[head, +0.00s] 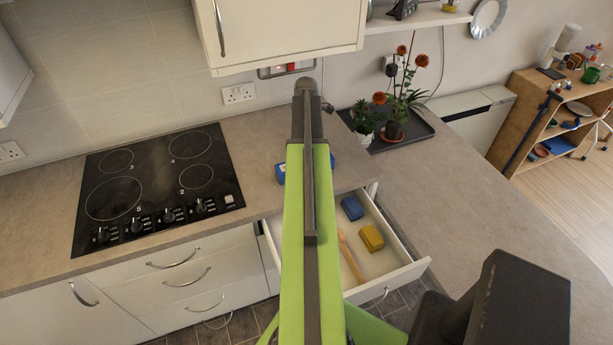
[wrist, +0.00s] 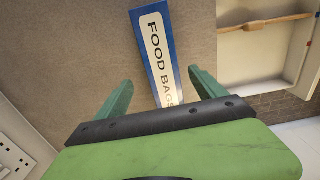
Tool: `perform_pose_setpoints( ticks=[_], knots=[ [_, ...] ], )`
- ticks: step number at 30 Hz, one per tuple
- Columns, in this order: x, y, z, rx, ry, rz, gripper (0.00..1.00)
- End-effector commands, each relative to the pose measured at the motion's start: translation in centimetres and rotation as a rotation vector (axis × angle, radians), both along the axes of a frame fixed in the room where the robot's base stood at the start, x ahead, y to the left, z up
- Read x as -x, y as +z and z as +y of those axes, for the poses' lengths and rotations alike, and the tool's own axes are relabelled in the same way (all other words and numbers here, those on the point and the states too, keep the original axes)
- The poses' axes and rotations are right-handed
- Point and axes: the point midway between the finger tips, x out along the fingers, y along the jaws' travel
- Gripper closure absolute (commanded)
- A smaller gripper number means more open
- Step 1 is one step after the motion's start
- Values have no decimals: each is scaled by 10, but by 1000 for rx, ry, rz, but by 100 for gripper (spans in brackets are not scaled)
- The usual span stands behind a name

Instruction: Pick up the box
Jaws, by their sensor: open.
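A blue box with a white "FOOD BAGS" label (wrist: 157,50) lies on the countertop in the wrist view. In the head view only a blue end of it (head: 280,173) shows beside my green arm, which covers most of it. My gripper (wrist: 160,76) is open in the wrist view, with one green finger on each side of the box's near part. Nothing is gripped. The near end of the box is hidden behind the gripper's dark bar. I cannot tell whether the fingers touch the box.
An open drawer (head: 408,272) below the counter holds a blue block (head: 352,208), a yellow block (head: 371,238) and a wooden utensil (head: 350,256). A black hob (head: 155,188) lies to the left. Potted flowers (head: 395,115) stand on a dark tray at the back. A wall cabinet (head: 285,30) hangs above.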

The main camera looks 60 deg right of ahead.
Motion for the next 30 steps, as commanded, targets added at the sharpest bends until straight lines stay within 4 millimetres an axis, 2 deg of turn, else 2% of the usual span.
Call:
perform_pose_setpoints(
  ticks=[1, 7, 10, 18, 26, 30],
  knots=[
    [0, -15, 0, 0, 0, 0, 20],
    [0, -15, 0, 0, 0, 0, 20],
    [0, -23, 2, 0, 0, 0, 20],
    [1, -67, 8, 0, 0, 0, 20],
    [1, -66, 8, 0, 0, 0, 20],
    [1, -66, 8, 0, 0, 0, 36]
  ],
)
